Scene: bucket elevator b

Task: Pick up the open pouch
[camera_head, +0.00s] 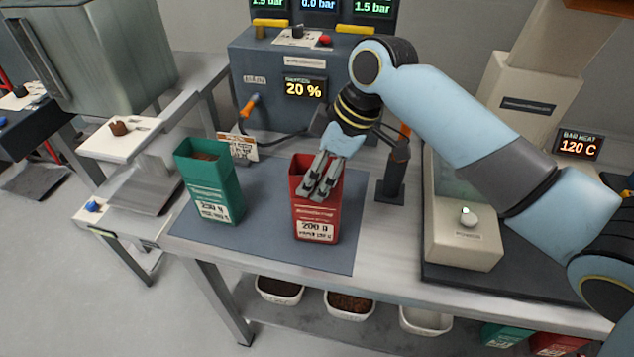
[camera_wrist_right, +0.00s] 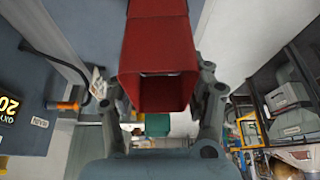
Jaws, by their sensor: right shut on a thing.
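A red pouch (camera_head: 316,228) with a "200 g" label stands upright over the right part of the dark mat (camera_head: 268,250), its top open. My right gripper (camera_head: 319,188) is shut on the red pouch from above, with fingers on its sides near the rim. In the right wrist view the red pouch (camera_wrist_right: 160,45) sits between the gripper's two fingers (camera_wrist_right: 162,88). I cannot tell whether its base touches the mat. A green pouch (camera_head: 212,188), also open and with brown contents, stands on the mat to the left. My left gripper is out of view.
A grey machine (camera_head: 262,80) reading "20 %" stands behind the mat. A dark post (camera_head: 391,180) is close to the right of the red pouch. A beige machine (camera_head: 462,235) stands farther right. A small card (camera_head: 240,147) is behind the green pouch. Bins (camera_head: 350,303) sit below.

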